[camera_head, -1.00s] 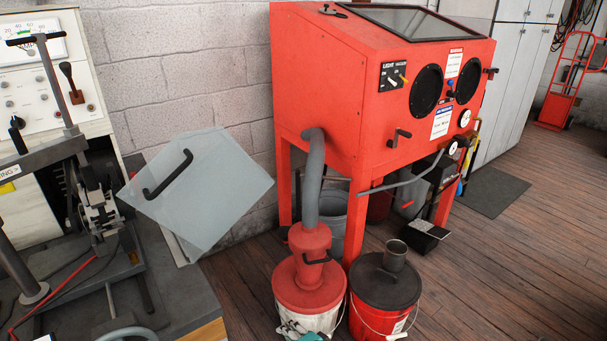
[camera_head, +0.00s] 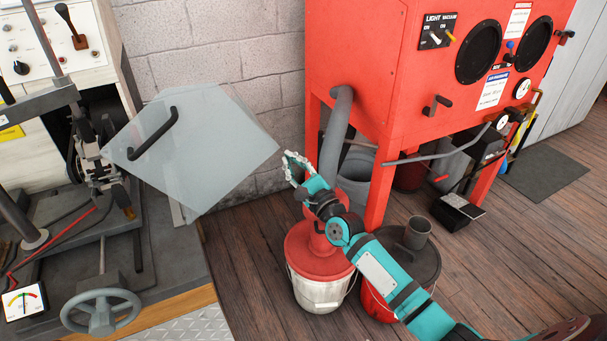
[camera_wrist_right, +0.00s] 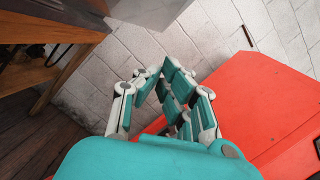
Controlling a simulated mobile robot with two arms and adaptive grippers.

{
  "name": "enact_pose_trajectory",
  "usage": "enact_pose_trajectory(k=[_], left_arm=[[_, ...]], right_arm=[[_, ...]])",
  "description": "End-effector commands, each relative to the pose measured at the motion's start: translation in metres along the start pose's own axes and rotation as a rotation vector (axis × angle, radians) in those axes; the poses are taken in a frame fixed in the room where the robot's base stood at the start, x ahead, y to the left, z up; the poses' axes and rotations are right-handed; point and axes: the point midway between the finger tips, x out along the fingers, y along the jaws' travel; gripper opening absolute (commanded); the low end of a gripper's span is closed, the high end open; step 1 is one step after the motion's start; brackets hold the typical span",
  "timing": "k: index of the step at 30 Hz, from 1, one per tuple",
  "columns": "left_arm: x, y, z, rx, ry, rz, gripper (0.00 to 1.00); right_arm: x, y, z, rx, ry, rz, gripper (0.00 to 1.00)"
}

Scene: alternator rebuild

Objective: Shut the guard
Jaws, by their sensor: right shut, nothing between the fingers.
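The guard (camera_head: 205,150) is a clear grey panel with a black bar handle (camera_head: 153,133). It stands tilted up and out at the right side of the test bench, in the head view. My right gripper (camera_head: 291,158) is just right of the guard's right corner in the picture, apart from the handle. In the right wrist view its fingers (camera_wrist_right: 160,75) are together with nothing between them. A pale grey panel edge at the top of that view may be the guard, but I cannot tell. My left gripper is out of view.
The bench's alternator rig (camera_head: 95,160) and grey handwheel (camera_head: 101,312) are left of the guard. A red blasting cabinet (camera_head: 385,75) stands right, with a red-topped bucket (camera_head: 320,285) and another red bucket below my right arm. A block wall (camera_head: 215,45) is behind.

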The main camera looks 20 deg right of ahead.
Motion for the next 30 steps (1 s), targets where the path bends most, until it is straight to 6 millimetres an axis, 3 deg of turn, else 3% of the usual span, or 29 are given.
enact_pose_trajectory(k=[2,4,10,24,30], left_arm=[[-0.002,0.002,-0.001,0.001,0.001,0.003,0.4],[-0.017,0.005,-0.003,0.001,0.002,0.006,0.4],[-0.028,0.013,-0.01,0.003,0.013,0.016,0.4],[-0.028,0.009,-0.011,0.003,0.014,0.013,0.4],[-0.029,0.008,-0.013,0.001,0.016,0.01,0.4]], right_arm=[[0.017,-0.001,0.002,-0.001,-0.002,-0.001,0.0],[0.018,-0.002,0.02,0.005,-0.002,0.0,0.0],[0.021,-0.001,0.037,0.002,0.0,0.0,0.0],[0.022,0.0,0.039,-0.003,0.001,0.001,0.0],[0.032,-0.007,0.044,-0.036,-0.001,0.008,0.0]])
